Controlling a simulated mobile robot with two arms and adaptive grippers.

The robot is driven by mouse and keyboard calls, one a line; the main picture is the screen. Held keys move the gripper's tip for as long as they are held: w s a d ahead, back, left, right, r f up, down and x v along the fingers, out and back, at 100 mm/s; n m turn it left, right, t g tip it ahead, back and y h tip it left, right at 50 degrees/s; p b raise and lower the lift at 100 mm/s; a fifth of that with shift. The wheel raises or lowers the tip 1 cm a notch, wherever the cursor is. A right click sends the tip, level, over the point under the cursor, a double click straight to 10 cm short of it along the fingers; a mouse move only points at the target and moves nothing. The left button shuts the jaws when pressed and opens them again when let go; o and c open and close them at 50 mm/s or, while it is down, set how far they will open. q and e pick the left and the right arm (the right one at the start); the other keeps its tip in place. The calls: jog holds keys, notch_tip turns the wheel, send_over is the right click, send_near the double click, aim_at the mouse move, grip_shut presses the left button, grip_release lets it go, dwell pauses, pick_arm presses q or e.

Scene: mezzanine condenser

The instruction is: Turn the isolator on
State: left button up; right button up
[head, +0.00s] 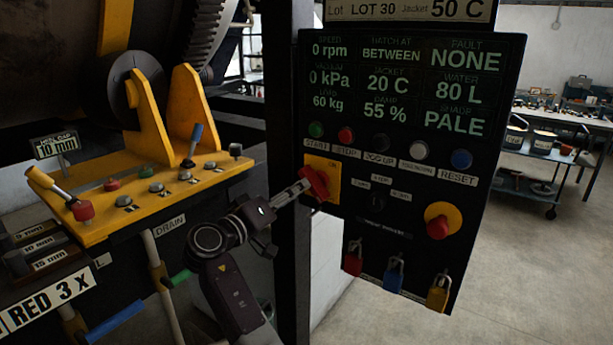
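The isolator is a red rotary handle (317,184) on a yellow plate (322,163) at the left edge of the black control panel (400,160). The handle sits slanted, and a small "ON" label shows at the plate's upper right. My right gripper (302,188) reaches in from below left, with its fingertips at the handle's left side. The fingers are seen nearly edge-on, so I cannot tell whether they are closed on the handle. Part of the plate's lower left is hidden by the gripper. My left gripper is not in view.
Start (316,130) and stop (346,135) buttons sit just above the isolator. A red emergency knob (438,226) and several padlocks are lower right. A dark post (284,120) stands behind my gripper. A yellow lever bench (150,195) is at left.

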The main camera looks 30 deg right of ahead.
aim_at(311, 183)
jog(key=x, duration=0.2)
jog(key=p+x, duration=0.2)
jog(key=x, duration=0.1)
jog(key=shift+s+d+r, duration=0.2)
jog(key=shift+s+d, duration=0.05)
jog(key=shift+d, duration=0.2)
jog(key=shift+w+d+f+p, duration=0.2)
jog(key=shift+w+d+p, duration=0.2)
jog(key=shift+d, duration=0.15)
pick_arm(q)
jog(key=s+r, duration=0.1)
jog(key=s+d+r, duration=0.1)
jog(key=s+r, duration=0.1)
pick_arm(e)
grip_shut()
